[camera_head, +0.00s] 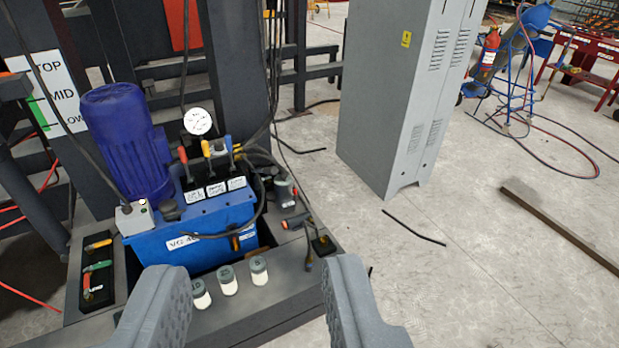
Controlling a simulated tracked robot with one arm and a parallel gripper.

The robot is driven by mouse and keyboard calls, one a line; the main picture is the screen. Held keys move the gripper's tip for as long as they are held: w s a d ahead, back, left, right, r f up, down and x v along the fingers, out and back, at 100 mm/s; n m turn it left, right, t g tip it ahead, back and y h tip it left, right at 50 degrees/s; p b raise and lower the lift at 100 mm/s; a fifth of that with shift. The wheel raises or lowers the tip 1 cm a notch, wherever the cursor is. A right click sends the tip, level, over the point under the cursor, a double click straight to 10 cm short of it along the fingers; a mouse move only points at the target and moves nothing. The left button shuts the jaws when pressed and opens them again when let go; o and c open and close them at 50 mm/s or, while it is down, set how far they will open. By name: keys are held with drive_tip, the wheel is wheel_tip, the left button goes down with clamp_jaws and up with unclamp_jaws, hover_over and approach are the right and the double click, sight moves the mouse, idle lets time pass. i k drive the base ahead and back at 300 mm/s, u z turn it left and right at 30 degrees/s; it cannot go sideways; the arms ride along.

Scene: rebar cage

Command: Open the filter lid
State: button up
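My gripper (256,275) is open and empty, its two grey fingers wide apart at the bottom of the picture. Beyond it stands a blue hydraulic unit (215,218) with a blue ribbed motor (125,140), a round white gauge (198,121) and coloured levers (206,152). A dark round cap (170,210) sits on the unit's top near the motor; I cannot tell whether it is the filter lid.
A black tray (98,268) with coloured-handled tools lies left of the unit. Dark posts and hoses rise behind it. A tall grey cabinet (390,110) stands right of centre. A long bar (560,228) lies on the right floor, which is mostly clear.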

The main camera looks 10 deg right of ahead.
sight(284, 183)
drive_tip(key=z, duration=0.1)
drive_tip(key=i, duration=1)
drive_tip(key=u, duration=0.1)
